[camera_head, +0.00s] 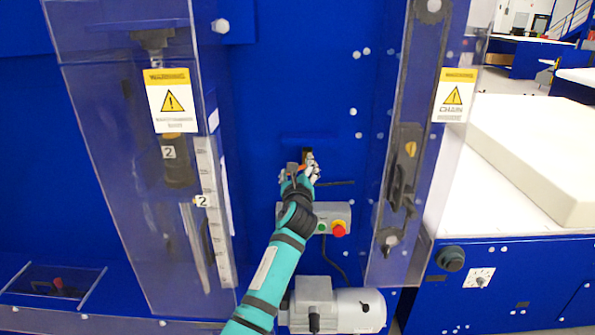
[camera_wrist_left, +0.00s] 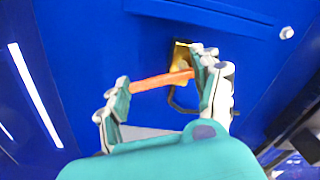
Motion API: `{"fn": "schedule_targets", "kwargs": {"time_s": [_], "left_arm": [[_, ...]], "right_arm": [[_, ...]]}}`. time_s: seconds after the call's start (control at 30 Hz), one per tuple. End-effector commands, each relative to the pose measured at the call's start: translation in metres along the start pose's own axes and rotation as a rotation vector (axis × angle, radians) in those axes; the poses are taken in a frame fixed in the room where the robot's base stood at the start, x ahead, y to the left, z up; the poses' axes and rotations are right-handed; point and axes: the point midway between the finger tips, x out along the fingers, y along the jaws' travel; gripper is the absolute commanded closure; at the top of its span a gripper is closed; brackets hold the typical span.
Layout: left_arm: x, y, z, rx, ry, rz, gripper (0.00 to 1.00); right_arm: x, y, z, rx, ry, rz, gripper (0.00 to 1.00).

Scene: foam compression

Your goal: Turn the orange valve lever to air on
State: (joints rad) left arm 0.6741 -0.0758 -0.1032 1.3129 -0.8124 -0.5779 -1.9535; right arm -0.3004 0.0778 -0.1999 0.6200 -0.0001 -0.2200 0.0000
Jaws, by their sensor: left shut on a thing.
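The orange valve lever (camera_wrist_left: 160,81) shows in the left wrist view, lying roughly level between my fingers. Its right end meets a brass-coloured valve body (camera_wrist_left: 181,56) on the blue machine wall. My left gripper (camera_wrist_left: 160,92) is shut on the lever, with one finger at each end of it. In the head view my left gripper (camera_head: 300,172) is at the wall above a grey button box, and only a bit of orange shows between its fingers. My right gripper is not in view.
The grey box (camera_head: 334,211) has a green button and a red button on a yellow base. A motor (camera_head: 358,310) sits below. Clear guards with warning signs (camera_head: 172,100) stand left and right. A white foam block (camera_head: 540,150) lies at the right.

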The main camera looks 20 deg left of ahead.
Motion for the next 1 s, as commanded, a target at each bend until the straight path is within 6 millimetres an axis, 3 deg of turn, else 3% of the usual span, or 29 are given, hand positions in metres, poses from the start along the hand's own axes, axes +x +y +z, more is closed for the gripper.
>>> {"fn": "schedule_targets", "kwargs": {"time_s": [1.0], "left_arm": [[0.000, -0.007, -0.026, -0.928, 0.002, 0.003, 0.67]], "right_arm": [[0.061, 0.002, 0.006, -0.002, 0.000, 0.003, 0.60]]}}
